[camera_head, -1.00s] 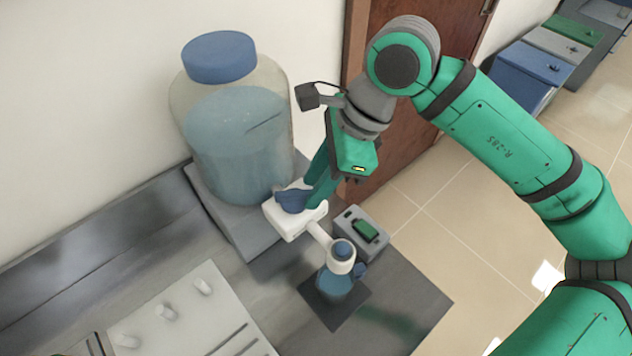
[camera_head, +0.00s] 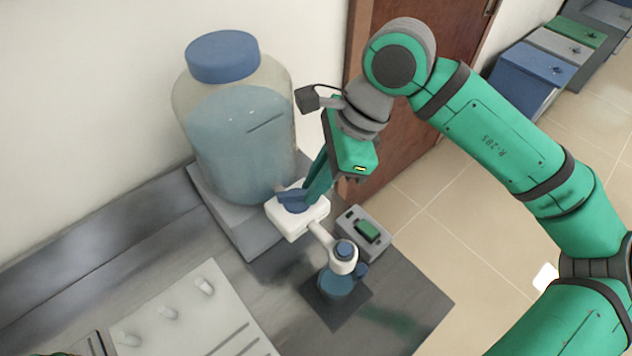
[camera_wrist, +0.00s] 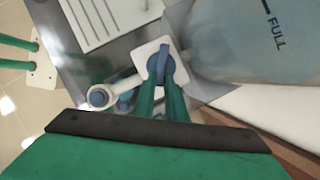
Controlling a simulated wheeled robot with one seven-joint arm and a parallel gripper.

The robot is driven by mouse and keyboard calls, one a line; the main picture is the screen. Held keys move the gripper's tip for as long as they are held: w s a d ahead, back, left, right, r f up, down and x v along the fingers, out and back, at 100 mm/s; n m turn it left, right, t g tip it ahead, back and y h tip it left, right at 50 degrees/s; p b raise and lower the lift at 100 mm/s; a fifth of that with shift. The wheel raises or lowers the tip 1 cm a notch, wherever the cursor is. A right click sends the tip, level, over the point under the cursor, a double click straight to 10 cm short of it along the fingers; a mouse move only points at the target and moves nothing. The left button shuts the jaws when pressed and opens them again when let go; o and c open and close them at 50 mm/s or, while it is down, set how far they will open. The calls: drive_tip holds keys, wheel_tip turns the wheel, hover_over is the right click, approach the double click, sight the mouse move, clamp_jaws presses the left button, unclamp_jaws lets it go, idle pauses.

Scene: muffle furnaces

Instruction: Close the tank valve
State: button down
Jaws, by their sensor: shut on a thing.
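The tank (camera_head: 240,125) is a large clear jug with a blue cap, partly filled with bluish liquid, on a grey stand. Its valve is a white block (camera_head: 288,226) with a blue handle (camera_head: 291,200) on top, at the tank's front right. My gripper (camera_head: 307,197) reaches down from above and is shut on the blue handle. In the wrist view both green fingers (camera_wrist: 165,86) are on the handle (camera_wrist: 159,64), above the white block (camera_wrist: 146,52). The fingers partly hide the handle.
A white spout leads to a blue flask (camera_head: 336,283) on a dark pad. A grey box with a green button (camera_head: 367,232) stands beside it. A white pegged rack (camera_head: 185,315) lies on the bench at left. Bins (camera_head: 532,72) stand on the floor beyond.

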drive_tip(key=n, duration=0.2)
drive_tip(key=w+n+g, duration=0.1)
drive_tip(key=n, duration=0.1)
drive_tip(key=w+n+g+h, duration=0.1)
drive_tip(key=n, duration=0.1)
drive_tip(key=shift+a+n, duration=0.3)
idle(0.5)
drive_tip(key=c, duration=1.8)
unclamp_jaws()
drive_tip(key=shift+g, duration=0.3)
drive_tip(key=v, duration=1.1)
drive_tip(key=shift+s, duration=0.15)
